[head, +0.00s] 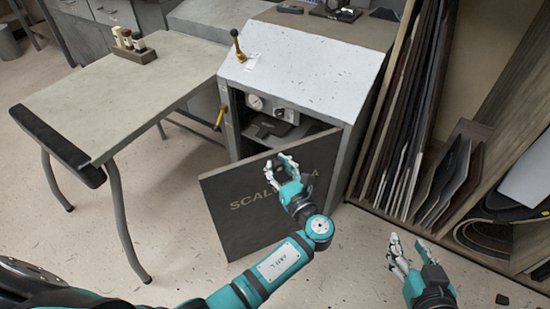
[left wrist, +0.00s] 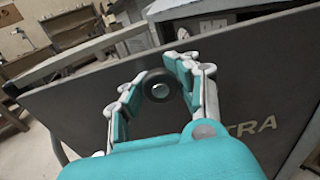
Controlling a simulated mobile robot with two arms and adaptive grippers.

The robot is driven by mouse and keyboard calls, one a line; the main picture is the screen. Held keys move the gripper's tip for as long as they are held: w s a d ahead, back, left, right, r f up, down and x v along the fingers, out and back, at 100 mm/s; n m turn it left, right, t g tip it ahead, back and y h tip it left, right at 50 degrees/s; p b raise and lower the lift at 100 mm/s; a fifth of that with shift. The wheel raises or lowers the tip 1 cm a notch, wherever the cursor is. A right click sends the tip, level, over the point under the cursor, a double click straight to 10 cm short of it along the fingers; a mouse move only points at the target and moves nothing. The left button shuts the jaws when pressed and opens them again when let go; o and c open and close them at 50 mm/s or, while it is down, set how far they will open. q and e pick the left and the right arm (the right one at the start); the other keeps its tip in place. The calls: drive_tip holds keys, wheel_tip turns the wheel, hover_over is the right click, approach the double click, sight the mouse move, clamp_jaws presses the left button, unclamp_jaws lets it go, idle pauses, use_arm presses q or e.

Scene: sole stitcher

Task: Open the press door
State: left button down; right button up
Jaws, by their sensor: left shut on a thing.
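The press (head: 300,58) is a grey cabinet with a sloped, speckled top. Its dark door (head: 240,220), with pale lettering partly hidden by my arm, stands partly open. It is angled out on the cabinet's right side, so the inside shows. My left gripper (head: 281,166) is at the door's upper part. In the left wrist view its fingers close around a round black knob (left wrist: 160,86) in front of the door panel (left wrist: 240,90). My right gripper (head: 410,246) is open and empty at the lower right, away from the door.
A pale-topped table (head: 125,85) with a small bottle rack (head: 135,50) stands left of the press; its legs are near the door's left side. A rack of upright sheets (head: 405,120) stands close on the right. Floor (head: 180,215) is clear between table and door.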

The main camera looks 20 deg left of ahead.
use_arm(q)
drive_tip(key=shift+s+d+n+g+y, duration=0.5)
drive_tip(key=shift+d+g+y, duration=0.1)
drive_tip(key=shift+d, duration=0.05)
drive_tip(key=c, duration=1)
unclamp_jaws()
drive_tip(key=shift+o, duration=0.2)
